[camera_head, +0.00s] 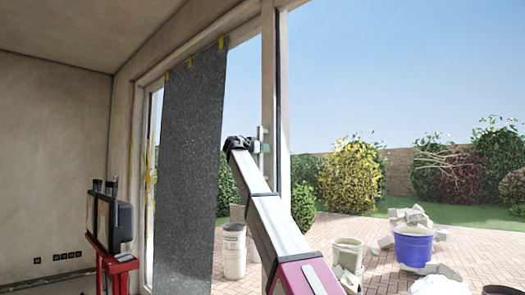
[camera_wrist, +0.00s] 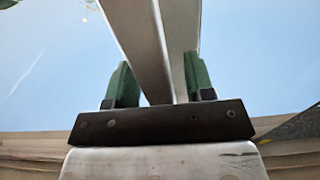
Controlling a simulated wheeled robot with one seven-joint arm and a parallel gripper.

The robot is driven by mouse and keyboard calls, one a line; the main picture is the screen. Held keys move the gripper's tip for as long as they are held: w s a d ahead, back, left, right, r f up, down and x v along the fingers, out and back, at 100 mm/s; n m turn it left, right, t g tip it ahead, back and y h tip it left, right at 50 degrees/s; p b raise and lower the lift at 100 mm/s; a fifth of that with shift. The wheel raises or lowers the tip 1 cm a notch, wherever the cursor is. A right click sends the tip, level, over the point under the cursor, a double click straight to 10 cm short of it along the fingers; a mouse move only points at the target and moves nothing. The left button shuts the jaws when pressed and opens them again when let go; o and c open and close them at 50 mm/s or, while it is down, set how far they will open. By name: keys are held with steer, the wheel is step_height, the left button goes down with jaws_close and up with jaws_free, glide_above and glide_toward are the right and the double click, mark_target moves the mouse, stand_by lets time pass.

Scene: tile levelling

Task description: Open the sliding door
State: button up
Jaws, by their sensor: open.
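The sliding door's upright frame (camera_head: 269,80) stands near the middle of the head view, with a dark edge along its right side. A small pale handle (camera_head: 261,132) shows on it, partly hidden by my arm. My gripper (camera_head: 262,147) is at the height of this handle. In the wrist view, the green fingers of my gripper (camera_wrist: 160,85) are apart, one on each side of a pale bar (camera_wrist: 150,45). The bar runs between them, and they do not look closed on it. I cannot tell whether either finger touches it.
A grey speckled sheet (camera_head: 190,150) is taped over the left part of the opening. A red stand (camera_head: 110,262) is at the lower left. Outside, on brick paving, are buckets (camera_head: 233,250), a blue tub (camera_head: 413,247) and rubble. The view to the right of the frame is unobstructed.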

steer(key=shift+w+d, duration=0.25)
steer(key=shift+w, duration=0.05)
steer(key=shift+c, duration=0.3)
steer(key=shift+d, duration=0.1)
jaws_close()
